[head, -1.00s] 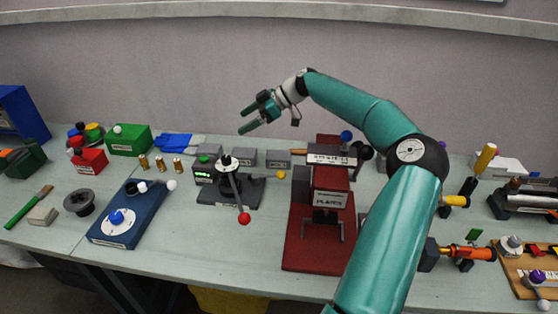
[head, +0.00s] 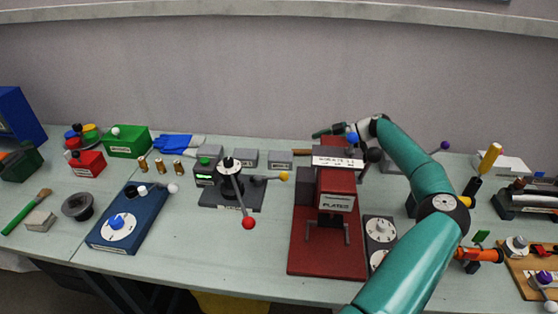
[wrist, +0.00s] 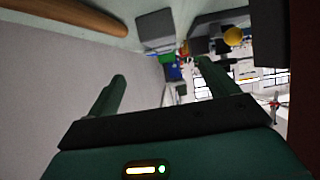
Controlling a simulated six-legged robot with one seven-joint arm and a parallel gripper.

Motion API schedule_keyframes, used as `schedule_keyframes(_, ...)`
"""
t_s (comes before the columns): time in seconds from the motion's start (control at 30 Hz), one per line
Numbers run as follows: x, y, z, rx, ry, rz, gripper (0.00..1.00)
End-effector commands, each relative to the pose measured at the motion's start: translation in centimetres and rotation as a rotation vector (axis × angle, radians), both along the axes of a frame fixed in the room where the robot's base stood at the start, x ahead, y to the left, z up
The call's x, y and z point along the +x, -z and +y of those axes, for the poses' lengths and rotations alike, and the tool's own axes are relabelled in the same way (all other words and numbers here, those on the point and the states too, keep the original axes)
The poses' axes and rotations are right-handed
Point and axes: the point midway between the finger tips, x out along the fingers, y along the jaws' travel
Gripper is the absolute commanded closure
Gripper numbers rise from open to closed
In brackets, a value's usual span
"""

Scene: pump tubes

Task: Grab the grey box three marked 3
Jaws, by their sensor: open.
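Several small grey boxes stand in a row at the back of the table in the head view: a left one (head: 211,154), a middle one (head: 249,158) and a right one (head: 279,159). Their labels are too small to read, so I cannot tell which is marked 3. My gripper (head: 318,133) is behind the red press, to the right of the row and above the table. In the wrist view my gripper (wrist: 161,71) is open, with nothing between its fingers. A grey box (wrist: 155,31) shows beyond the fingers, apart from them.
The red press (head: 327,240) stands right of the boxes. A lever device with a red ball (head: 248,222) stands in front of them. A brown handle (wrist: 75,17) lies near my gripper in the wrist view. The wall (head: 250,80) is close behind.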

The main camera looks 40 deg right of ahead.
Motion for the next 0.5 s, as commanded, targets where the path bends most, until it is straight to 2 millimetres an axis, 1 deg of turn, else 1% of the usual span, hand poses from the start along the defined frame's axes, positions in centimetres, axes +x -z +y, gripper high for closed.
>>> schedule_keyframes(0.1, 1.6, 1.0, 1.5, 0.001, -0.005, 0.001, 0.14)
schedule_keyframes(0.3, 4.2, 2.5, 3.5, 0.001, -0.003, -0.001, 0.14)
schedule_keyframes(0.5, 5.3, 3.2, 4.4, 0.0, -0.003, 0.0, 0.14)
